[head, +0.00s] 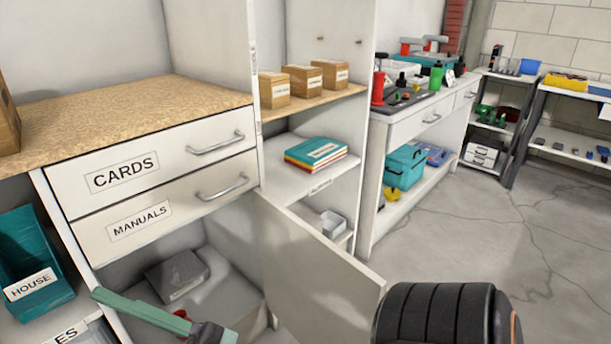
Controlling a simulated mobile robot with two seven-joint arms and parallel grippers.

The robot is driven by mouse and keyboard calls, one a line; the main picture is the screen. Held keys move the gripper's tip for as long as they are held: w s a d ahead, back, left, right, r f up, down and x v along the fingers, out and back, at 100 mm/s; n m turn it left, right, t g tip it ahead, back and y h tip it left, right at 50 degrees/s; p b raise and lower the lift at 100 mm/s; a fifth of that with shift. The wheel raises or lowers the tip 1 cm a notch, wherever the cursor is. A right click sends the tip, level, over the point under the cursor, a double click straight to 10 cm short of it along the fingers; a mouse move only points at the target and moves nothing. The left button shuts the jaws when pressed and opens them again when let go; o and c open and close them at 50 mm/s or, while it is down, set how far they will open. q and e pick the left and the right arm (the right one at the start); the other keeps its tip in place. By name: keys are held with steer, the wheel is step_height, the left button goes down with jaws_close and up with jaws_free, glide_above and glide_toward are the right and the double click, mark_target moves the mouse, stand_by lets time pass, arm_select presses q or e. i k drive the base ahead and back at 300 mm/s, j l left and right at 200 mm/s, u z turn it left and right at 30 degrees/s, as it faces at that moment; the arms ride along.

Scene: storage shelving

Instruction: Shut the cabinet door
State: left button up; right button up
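The cabinet door (318,270) is a plain pale panel below the drawers. It stands open, swung out from the right side of the lower compartment (225,270). Its lower part runs out of the picture. A green bar with a dark end (150,314) crosses in front of the compartment at the bottom left. It looks like part of my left gripper, but I cannot tell its opening. A black ribbed part of my arm (445,315) covers the area right of the door's free edge. My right gripper is not in view.
Two drawers (150,185) labelled CARDS and MANUALS sit shut above the compartment. A grey box (177,274) and a small red thing lie inside. A teal bin (32,268) is at the left. Open concrete floor (500,240) lies at the right.

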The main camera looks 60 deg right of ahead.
mark_target(318, 290)
steer(key=k+l, duration=0.15)
steer(key=l, duration=0.25)
steer(key=k+l, duration=0.15)
steer(key=l, duration=0.25)
steer(key=k+l, duration=0.1)
steer(key=l, duration=0.8)
steer(key=k+l, duration=0.15)
steer(key=l, duration=0.3)
steer(key=k+l, duration=0.1)
steer(key=l, duration=0.35)
steer(key=k+u, duration=0.15)
